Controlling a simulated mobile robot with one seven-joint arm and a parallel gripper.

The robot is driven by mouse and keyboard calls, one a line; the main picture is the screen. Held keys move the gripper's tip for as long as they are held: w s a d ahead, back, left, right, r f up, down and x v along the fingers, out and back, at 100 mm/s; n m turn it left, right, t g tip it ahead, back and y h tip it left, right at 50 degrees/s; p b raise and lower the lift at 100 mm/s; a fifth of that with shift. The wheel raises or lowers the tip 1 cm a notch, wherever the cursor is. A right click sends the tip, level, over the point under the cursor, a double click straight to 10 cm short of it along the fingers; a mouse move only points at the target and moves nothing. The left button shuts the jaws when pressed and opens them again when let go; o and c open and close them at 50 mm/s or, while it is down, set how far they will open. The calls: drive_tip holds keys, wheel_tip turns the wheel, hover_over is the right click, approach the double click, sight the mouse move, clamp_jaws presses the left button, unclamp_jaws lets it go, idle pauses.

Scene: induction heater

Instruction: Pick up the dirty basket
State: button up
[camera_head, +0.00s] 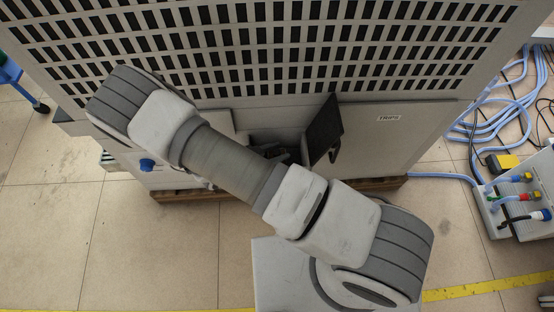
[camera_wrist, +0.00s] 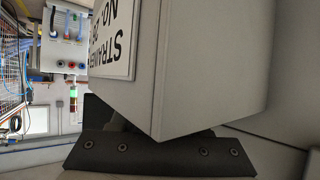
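I cannot make out a dirty basket in either view. In the head view, a grey machine (camera_head: 385,150) has a recess (camera_head: 287,125) in its front, with a dark flap (camera_head: 323,130) standing open at its right. My arm reaches across the machine front and hides part of the recess. Dark parts show in the recess, too unclear to name. In the wrist view, a pale box-like body (camera_wrist: 200,65) with a partly cut-off, upside-down label (camera_wrist: 118,38) fills the middle. A black bolted plate (camera_wrist: 160,152) lies below it. My gripper's fingertips cannot be made out.
A blue knob (camera_head: 147,164) is on the machine front at left. Blue hoses (camera_head: 490,125) and a grey connector box (camera_head: 515,205) with a yellow item (camera_head: 502,163) are at right. Yellow floor tape (camera_head: 480,287) runs along the bottom.

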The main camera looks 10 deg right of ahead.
clamp_jaws()
idle(1.3)
